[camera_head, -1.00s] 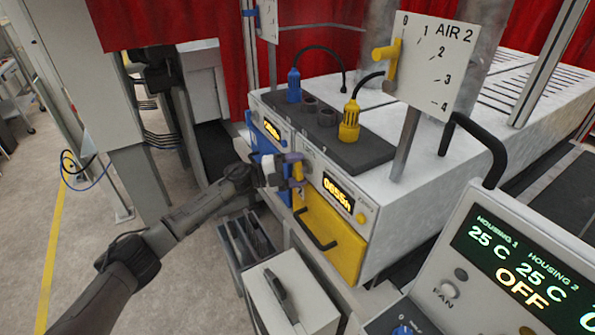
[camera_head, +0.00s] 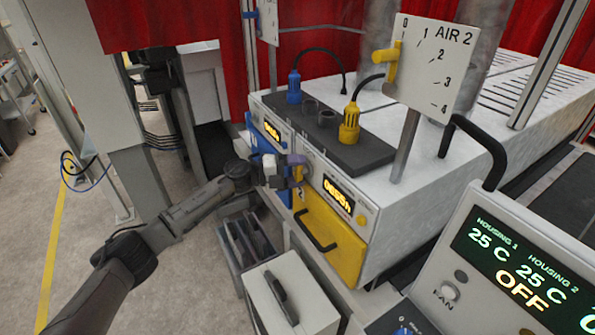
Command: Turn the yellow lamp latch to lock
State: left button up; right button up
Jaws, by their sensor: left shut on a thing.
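The yellow lamp latch (camera_head: 299,174) is on the front of the white housing, at the upper left of the yellow drawer (camera_head: 325,232) with a black handle. My left gripper (camera_head: 297,171) is at the latch, with its fingers closed around it. The fingers and wrist hide part of the latch, so its exact angle is hard to tell. My right gripper is not in view.
A display (camera_head: 338,195) sits right of the latch. A blue drawer (camera_head: 263,155) is to its left. Grey boxes with handles (camera_head: 290,300) stand below. A control panel (camera_head: 520,255) reading OFF fills the lower right.

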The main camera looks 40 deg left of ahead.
pick_arm(q)
jog(key=o, duration=0.9)
jog(key=shift+o, duration=0.2)
jog(key=shift+s, duration=0.1)
jog(key=b+v, duration=0.3)
jog(key=v, duration=1)
jog(key=shift+s+a, duration=0.25)
